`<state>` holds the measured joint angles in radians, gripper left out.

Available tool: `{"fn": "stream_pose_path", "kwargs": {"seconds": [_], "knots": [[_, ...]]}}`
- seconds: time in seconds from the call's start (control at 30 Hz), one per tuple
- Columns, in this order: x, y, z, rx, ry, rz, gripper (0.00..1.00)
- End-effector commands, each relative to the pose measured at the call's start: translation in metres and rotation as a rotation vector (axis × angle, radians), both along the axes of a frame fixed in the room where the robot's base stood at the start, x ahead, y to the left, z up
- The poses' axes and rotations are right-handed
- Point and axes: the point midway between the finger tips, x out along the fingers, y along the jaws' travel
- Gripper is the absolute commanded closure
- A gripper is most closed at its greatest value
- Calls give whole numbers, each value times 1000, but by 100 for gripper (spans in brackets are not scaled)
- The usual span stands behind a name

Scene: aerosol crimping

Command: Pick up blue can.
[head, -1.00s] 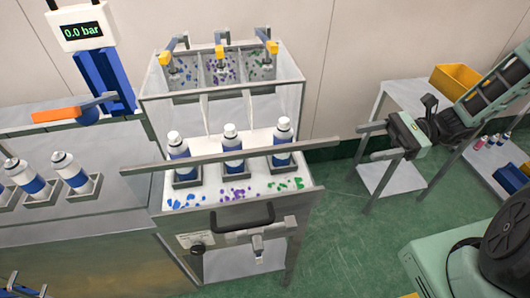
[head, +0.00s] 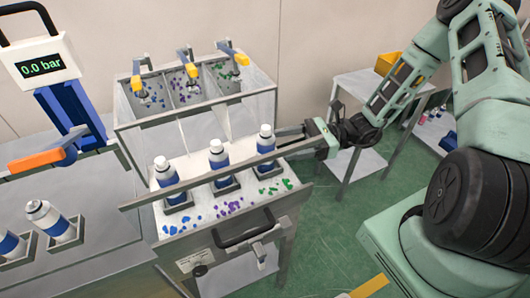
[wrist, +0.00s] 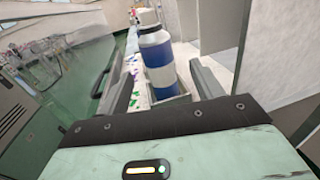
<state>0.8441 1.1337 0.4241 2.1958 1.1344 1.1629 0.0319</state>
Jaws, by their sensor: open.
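Three white cans with blue bands stand upright in square holders on the white, colour-spotted shelf (head: 196,222): the left can (head: 167,176), middle can (head: 219,162) and right can (head: 266,146). All look alike, so colour does not single one out. My gripper (head: 290,138) is at the right can, coming from the right, level with its upper part. In the wrist view, the blue-banded can (wrist: 158,68) stands ahead, between the lines of my two spread fingers (wrist: 160,88). The fingers are open, and I see no grip. A metal bar hides part of the cans in the head view.
The metal bar (head: 150,196) runs across the front of the cans. Above and behind is a three-bay box with yellow-handled valves (head: 191,70). Green floor (head: 330,225) is clear at right.

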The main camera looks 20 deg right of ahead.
Motion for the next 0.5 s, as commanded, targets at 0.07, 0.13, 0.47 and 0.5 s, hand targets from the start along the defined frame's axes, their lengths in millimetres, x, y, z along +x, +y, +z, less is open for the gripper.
{"fn": "stream_pose_path", "kwargs": {"seconds": [0.07,0.13,0.47,0.5], "knots": [[2,13,2,1,0,3,34],[4,20,1,1,1,1,34],[8,52,1,1,2,4,34],[8,58,0,1,2,4,34]]}}
